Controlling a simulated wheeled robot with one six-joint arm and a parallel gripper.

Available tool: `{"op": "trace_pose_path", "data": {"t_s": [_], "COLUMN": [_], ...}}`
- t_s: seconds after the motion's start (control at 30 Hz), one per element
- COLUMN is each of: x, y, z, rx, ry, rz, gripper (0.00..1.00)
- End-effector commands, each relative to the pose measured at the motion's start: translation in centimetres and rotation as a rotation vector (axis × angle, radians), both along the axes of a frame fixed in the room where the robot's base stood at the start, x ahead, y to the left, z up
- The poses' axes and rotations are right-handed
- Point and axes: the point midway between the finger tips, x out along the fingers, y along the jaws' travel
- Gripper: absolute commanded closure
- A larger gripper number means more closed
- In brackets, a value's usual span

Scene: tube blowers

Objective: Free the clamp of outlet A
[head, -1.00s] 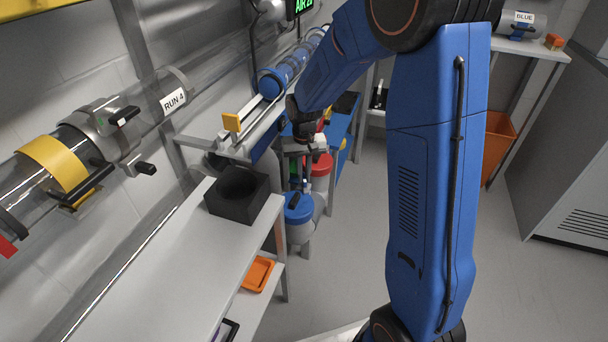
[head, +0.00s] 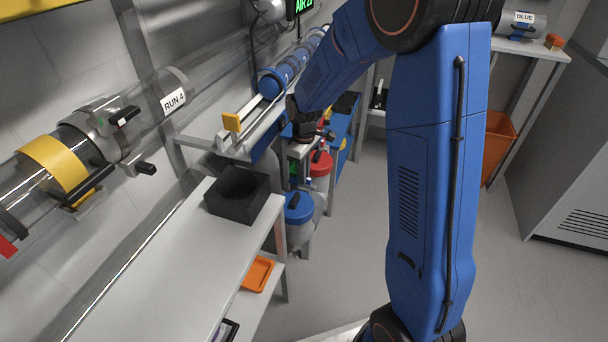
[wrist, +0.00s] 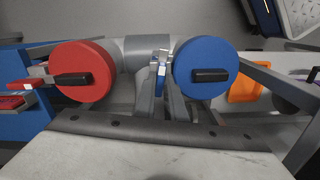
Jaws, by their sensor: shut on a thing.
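My gripper (head: 304,147) is at the far end of my blue arm in the head view, low beside the stand under the tube rail. Its fingertips are small and mostly hidden there. In the wrist view a small blue and silver piece (wrist: 160,68) sits in the middle, between a red round lid and a blue round lid. My gripper is shut on what I take to be the clamp, but the exact contact is unclear. No letter A is readable.
The red lid (wrist: 82,72) and blue lid (wrist: 206,67) each carry a black handle. A pale surface (wrist: 150,155) with a dark edge fills the bottom of the wrist view. A black holder (head: 238,195) stands on the near bench (head: 160,270).

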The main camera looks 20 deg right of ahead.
Motion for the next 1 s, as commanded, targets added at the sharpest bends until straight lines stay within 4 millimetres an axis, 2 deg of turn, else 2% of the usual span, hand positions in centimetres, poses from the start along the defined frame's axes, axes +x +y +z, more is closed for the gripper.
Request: {"op": "trace_pose_path", "data": {"t_s": [0.4, 0.93, 0.97, 1.0], "x": [0.02, 0.03, 0.03, 0.03], "y": [-0.01, -0.01, -0.01, -0.01], "z": [0.03, 0.03, 0.03, 0.03], "rx": [-0.001, -0.001, -0.001, -0.001], "ry": [-0.001, -0.001, -0.001, -0.001], "rz": [0.17, 0.19, 0.19, 0.19], "gripper": [1.0, 1.0, 0.83, 0.73]}}
